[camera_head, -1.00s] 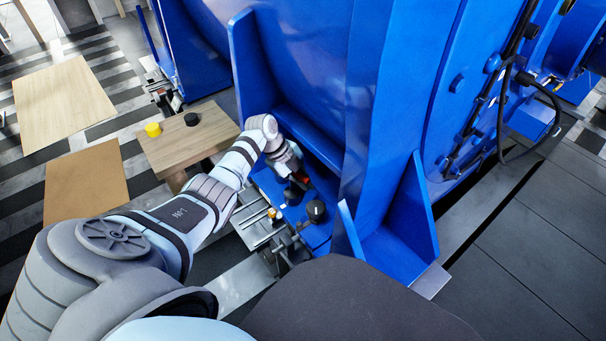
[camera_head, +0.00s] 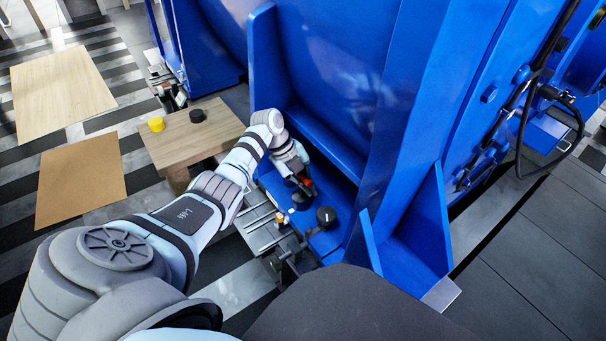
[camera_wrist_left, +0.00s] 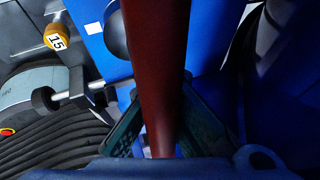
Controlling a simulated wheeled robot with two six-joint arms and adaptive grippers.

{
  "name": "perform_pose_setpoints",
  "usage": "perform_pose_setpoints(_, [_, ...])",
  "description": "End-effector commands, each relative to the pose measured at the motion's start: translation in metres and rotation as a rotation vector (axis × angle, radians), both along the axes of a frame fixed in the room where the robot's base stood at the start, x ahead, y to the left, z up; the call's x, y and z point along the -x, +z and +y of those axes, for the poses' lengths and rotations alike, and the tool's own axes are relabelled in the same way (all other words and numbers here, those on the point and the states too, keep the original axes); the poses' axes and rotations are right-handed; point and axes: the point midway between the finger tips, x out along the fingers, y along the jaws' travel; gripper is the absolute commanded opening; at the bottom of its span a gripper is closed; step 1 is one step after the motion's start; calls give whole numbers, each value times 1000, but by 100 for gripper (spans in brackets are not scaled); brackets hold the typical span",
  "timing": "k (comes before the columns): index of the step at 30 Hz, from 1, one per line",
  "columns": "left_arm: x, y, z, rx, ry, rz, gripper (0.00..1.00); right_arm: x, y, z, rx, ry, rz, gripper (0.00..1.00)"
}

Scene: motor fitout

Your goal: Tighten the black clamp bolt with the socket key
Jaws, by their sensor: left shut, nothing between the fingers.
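My left gripper (camera_head: 303,181) is low at the foot of the big blue motor housing, shut. A dark red bar (camera_wrist_left: 155,60), perhaps the socket key's handle, runs down the left wrist view in front of the fingers. A little red also shows by the gripper in the head view (camera_head: 309,183). I cannot tell whether the bar touches the fingers. A black round-topped bolt head (camera_head: 326,215) stands on the blue foot just right of the gripper. A dark dome (camera_wrist_left: 116,32) beside the bar looks like a bolt head. My right gripper is not in view.
The blue housing (camera_head: 330,80) and its upright rib (camera_head: 268,60) rise close behind the gripper. A wooden table (camera_head: 190,142) with a yellow cap (camera_head: 156,125) and a black cap (camera_head: 197,115) stands left. An orange knob marked 15 (camera_wrist_left: 57,36) sits close by.

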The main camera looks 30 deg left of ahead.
Motion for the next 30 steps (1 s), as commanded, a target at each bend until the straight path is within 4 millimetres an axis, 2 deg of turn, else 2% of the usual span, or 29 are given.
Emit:
perform_pose_setpoints(1, [4, -18, 3, -8, 8, 13, 0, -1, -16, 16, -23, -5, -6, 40])
perform_pose_setpoints(12, [2, -16, 0, -4, 50, 16, 0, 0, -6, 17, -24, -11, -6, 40])
perform_pose_setpoints(30, [1, 42, 2, -2, 50, 8, 0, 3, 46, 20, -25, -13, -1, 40])
